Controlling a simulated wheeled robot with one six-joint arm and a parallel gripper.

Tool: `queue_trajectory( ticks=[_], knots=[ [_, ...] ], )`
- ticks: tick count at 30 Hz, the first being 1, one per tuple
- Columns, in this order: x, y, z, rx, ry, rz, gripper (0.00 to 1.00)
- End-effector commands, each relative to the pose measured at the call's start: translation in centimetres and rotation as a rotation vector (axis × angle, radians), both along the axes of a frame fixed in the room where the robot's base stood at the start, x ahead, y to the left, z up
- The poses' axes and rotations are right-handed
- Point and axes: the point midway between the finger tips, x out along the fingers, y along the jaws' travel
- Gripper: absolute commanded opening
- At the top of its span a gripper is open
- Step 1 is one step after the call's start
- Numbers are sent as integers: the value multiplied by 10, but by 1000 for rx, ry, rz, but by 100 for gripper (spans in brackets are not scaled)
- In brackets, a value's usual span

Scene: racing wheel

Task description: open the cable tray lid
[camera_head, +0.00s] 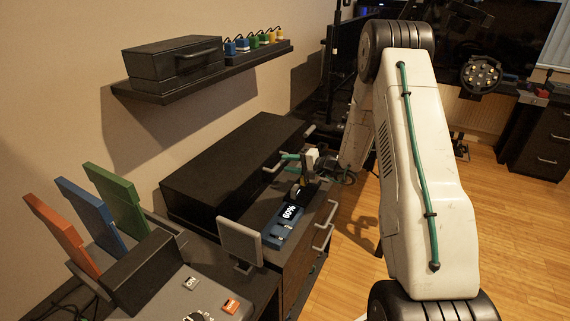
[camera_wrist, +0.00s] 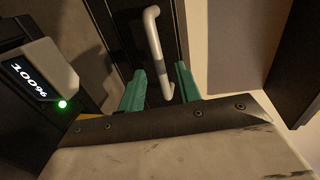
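A long black box (camera_head: 235,165) with a flat top lies along the wall on the desk. I take it for the cable tray, though I cannot make out where its lid parts from it. A grey bar handle (camera_head: 273,163) is on its near side. My gripper (camera_head: 289,158) is low over the desk, close to that handle. In the wrist view its two teal fingers (camera_wrist: 161,88) are apart, with a grey bar handle (camera_wrist: 156,45) on a dark panel between and ahead of them. I see no clear contact. The box looks closed.
A blue device reading 60% (camera_head: 290,214) and a grey upright panel (camera_head: 240,241) stand in front of the box. A wall shelf (camera_head: 160,95) holds another black box (camera_head: 173,60). Coloured panels (camera_head: 92,215) stand at left.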

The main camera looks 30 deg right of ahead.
Motion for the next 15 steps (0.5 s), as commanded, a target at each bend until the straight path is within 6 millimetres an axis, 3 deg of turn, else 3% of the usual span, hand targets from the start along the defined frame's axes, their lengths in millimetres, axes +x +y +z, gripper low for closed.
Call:
queue_trajectory(
  ticks=[6,15],
  knots=[
    [18,13,-5,0,0,2,34],
    [20,14,-5,1,1,1,34]
  ],
)
